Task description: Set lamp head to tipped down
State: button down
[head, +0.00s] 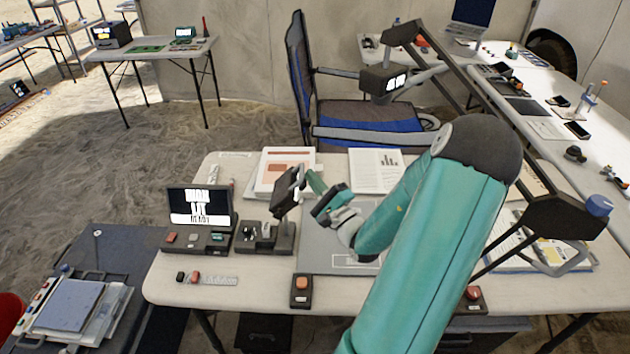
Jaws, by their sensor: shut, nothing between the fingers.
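A small dark stand (265,236) with a tilted dark head (287,192) is on the near table, left of centre. I take this head for the lamp head, but the picture does not make that certain. The head leans, with its upper end to the right. My gripper (322,196) is shut and empty just right of the head, close to it. I cannot tell whether they touch. My teal arm reaches in from the lower right and hides part of the table.
A larger jointed dark arm (470,72) rises at the right and carries a boxy lit head (384,83). A small screen (199,205) stands left of the stand. Papers (375,170) lie behind my gripper. A button box (301,290) is at the front edge.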

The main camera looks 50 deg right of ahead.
jog(key=shift+w+a+r+n, duration=0.3)
jog(key=shift+w+r+n, duration=0.15)
jog(key=shift+n, duration=0.05)
